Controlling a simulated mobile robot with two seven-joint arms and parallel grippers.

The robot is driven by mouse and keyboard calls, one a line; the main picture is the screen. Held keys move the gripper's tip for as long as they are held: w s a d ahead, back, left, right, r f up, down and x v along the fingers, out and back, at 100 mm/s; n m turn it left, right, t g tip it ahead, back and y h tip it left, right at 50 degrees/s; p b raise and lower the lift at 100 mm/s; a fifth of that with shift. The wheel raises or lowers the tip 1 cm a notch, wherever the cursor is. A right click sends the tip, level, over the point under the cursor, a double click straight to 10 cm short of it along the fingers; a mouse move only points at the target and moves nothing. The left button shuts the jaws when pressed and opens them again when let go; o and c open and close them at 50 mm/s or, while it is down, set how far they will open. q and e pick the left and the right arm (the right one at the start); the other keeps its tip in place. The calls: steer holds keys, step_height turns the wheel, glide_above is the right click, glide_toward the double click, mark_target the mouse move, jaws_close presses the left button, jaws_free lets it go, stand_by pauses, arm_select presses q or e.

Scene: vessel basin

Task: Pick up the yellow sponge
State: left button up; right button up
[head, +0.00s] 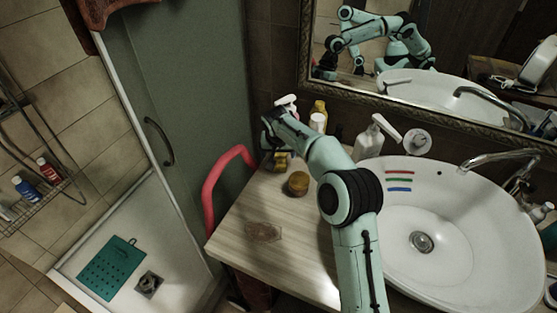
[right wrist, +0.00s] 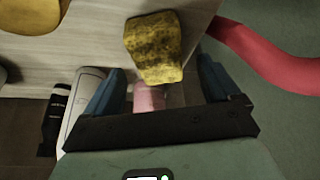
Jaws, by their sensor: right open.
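The yellow sponge (right wrist: 153,47), mottled with dark stains, lies on the wooden counter in the right wrist view. In the head view a small yellowish part of it (head: 282,161) shows under my right gripper (head: 277,155). In the right wrist view my right gripper (right wrist: 160,68) is open, with one blue finger on each side of the sponge's near end. A gap shows between the sponge and each finger, so it is not gripped. My left gripper is not in view.
A round brown-yellow object (head: 298,183) sits on the counter near the sponge. A white spray bottle (head: 287,102), a yellow bottle (head: 319,108) and a soap dispenser (head: 369,140) stand along the back. A red curved bar (head: 211,187) borders the counter's left; the basin (head: 455,265) is right.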

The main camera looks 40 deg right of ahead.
mark_target(278, 156)
steer(key=shift+x, duration=1.65)
steer(key=shift+s+f, duration=0.1)
steer(key=shift+s, duration=0.05)
steer(key=c, duration=1)
